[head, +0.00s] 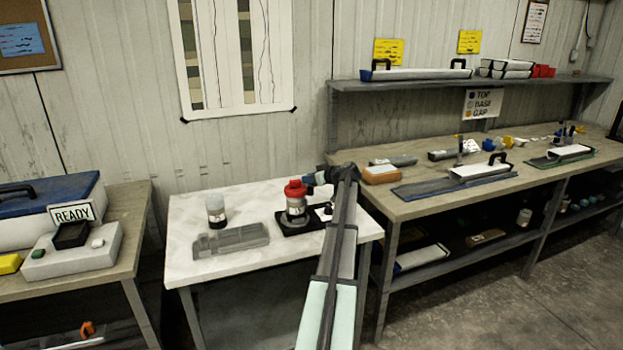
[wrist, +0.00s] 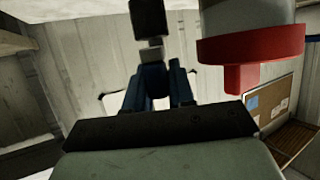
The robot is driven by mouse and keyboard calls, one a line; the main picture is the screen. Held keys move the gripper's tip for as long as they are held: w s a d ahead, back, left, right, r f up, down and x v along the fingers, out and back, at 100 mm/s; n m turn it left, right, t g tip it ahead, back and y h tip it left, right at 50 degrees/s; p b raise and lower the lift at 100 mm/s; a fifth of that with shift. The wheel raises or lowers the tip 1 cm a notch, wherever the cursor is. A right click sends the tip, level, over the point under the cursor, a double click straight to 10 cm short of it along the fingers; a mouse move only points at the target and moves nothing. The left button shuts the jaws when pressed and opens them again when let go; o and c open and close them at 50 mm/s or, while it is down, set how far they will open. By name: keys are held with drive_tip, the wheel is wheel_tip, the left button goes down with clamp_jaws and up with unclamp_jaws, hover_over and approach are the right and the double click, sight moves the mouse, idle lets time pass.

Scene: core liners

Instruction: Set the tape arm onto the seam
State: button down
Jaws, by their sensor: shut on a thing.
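On the white table stands a grey core liner (head: 297,208) with a red cap (head: 295,188), upright on a black base (head: 300,226). In the wrist view a grey cylinder with a red collar (wrist: 250,42) and a red tab fills the upper right. My gripper (head: 314,179) is beside the red cap, on its right. In the wrist view its blue fingers (wrist: 158,90) are shut on a dark piece with a grey block (wrist: 148,25), which appears to be the tape arm. The piece looks apart from the red collar. The seam cannot be made out.
A grey jar (head: 216,210) and a grey slotted tray (head: 231,239) are on the white table (head: 190,262), left of the liner. A long bench (head: 425,205) with trays and tools is on the right. A READY box (head: 73,250) is on the left bench.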

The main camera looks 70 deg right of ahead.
drive_tip(key=shift+a+m+g+h, duration=0.3)
drive_tip(key=shift+m+g+h, duration=0.1)
drive_tip(key=shift+m+h, duration=0.2)
drive_tip(key=c, duration=1)
unclamp_jaws()
drive_tip(key=shift+c, duration=0.2)
drive_tip(key=shift+d, duration=0.2)
